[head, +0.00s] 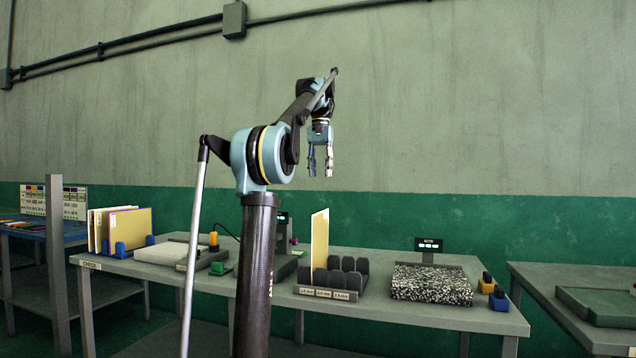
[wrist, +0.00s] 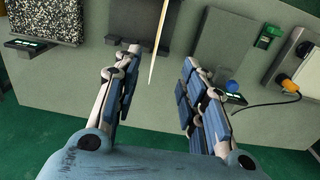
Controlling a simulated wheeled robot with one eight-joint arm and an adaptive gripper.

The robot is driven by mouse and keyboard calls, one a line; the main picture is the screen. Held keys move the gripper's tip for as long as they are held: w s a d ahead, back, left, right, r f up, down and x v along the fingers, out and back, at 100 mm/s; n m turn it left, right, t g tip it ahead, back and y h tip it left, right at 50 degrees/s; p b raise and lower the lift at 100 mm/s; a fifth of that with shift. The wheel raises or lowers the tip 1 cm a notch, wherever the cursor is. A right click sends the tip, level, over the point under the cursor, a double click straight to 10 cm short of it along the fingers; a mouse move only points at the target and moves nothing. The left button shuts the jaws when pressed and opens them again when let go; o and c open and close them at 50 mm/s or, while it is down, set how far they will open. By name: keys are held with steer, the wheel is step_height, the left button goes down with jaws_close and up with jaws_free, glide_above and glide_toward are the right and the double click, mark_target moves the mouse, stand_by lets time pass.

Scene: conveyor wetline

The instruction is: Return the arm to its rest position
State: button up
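My arm is raised above the table in the head view, folded at the elbow, with my gripper (head: 321,172) hanging fingers-down in free air. In the wrist view my gripper (wrist: 152,78) shows two blue-padded fingers well apart with nothing between them. Below the fingers, a thin cream panel (wrist: 159,40) stands on edge and is seen nearly edge-on. The same panel (head: 320,240) stands upright in a dark slotted rack (head: 340,281) in the head view, below my gripper and apart from it.
The grey table (head: 385,314) holds a speckled slab (head: 432,284), a small display (head: 429,245), a white block (head: 160,252) and several upright panels (head: 129,228) at left. Another table (head: 540,285) stands at right. The air around my gripper is clear before the wall.

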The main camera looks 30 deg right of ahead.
steer(key=shift+r, duration=0.4)
stand_by(0.3)
steer(key=s+a+f+n+t, duration=0.1)
steer(key=s+a+f+n, duration=0.15)
steer(key=a+f, duration=0.9)
steer(key=s+a+f+n, duration=0.25)
steer(key=a+f, duration=0.55)
steer(key=a, duration=0.6)
steer(key=s+a+f+n, duration=0.1)
steer(key=s+a+f, duration=0.4)
steer(key=f, duration=0.6)
steer(key=s+a+f+n, duration=0.2)
steer(key=s+a+f, duration=0.3)
steer(key=f, duration=0.6)
steer(key=s+a+f+n+t, duration=0.1)
steer(key=s+a+f+n, duration=0.1)
steer(key=s+a+f, duration=0.3)
steer(key=s+f, duration=0.3)
steer(key=f, duration=0.3)
steer(key=shift+s+a+f, duration=0.2)
steer(key=shift+a+f, duration=0.1)
steer(key=shift+f, duration=0.1)
